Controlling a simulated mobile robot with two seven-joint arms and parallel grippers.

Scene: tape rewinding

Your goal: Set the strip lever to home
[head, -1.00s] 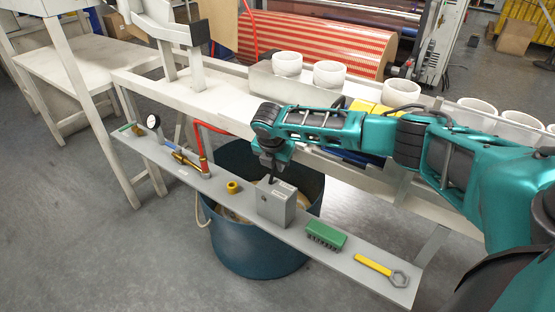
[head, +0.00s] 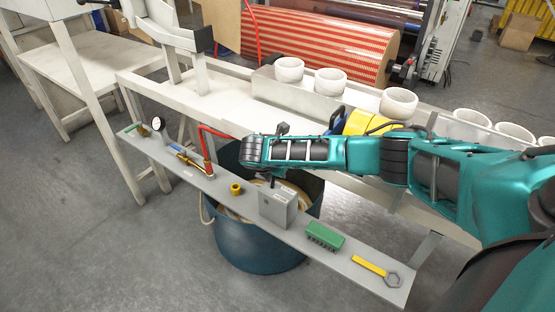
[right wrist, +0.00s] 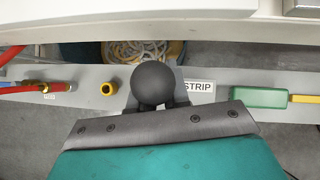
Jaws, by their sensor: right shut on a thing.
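The grey strip lever box (head: 278,206) stands on the narrow grey shelf, with a short dark lever (head: 271,182) rising from its top. In the right wrist view the lever's round black knob (right wrist: 153,82) shows beside a STRIP label (right wrist: 198,87). My right gripper (right wrist: 156,104) is shut on this knob, its dark fingers at the knob's sides. In the head view my right wrist covers the gripper, just above and left of the box. The lever's exact angle is hard to tell. My left gripper is not in view.
A blue bin (head: 255,250) stands below. White rolls (head: 330,81) stand on the bench behind.

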